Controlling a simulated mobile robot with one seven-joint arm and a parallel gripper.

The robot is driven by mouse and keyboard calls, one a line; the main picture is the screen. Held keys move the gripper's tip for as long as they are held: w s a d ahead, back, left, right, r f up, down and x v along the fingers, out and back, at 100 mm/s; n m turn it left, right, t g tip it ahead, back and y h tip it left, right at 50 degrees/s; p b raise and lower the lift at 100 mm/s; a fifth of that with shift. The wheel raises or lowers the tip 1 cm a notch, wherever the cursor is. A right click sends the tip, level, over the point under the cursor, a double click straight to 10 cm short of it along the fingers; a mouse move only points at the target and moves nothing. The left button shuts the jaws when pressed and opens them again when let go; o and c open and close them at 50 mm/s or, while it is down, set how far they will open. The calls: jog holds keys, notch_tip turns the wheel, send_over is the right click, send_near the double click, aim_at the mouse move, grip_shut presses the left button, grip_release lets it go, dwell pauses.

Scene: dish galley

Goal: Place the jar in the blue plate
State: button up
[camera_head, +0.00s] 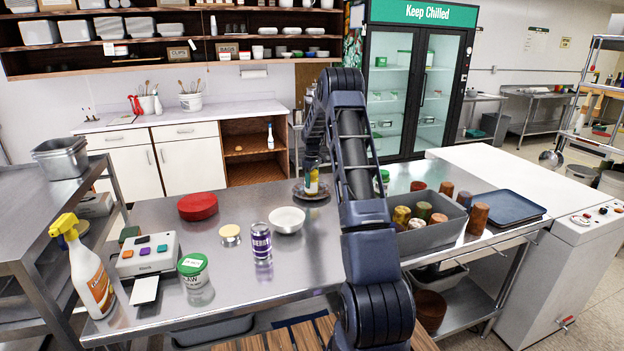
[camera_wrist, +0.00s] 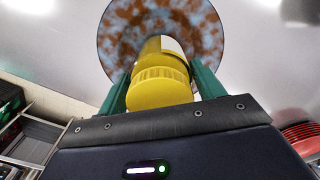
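The jar has a yellow lid and a yellow and white body. In the wrist view the jar (camera_wrist: 160,88) sits between the green fingers of my gripper (camera_wrist: 160,85), which press in on both sides. In the head view the jar (camera_head: 311,184) is upright over the plate, below my gripper (camera_head: 312,165). The plate (camera_head: 325,195) is round and dark; in the wrist view the plate (camera_wrist: 122,35) shows a mottled blue and rust-brown surface behind the jar. I cannot tell whether the jar's base touches it. My arm hides part of the area to the right.
A grey bin (camera_head: 440,235) with several cups is on the right. Steel table is clear between them.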

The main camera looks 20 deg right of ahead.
jog(key=shift+o, duration=1.3)
jog(key=shift+r, duration=0.15)
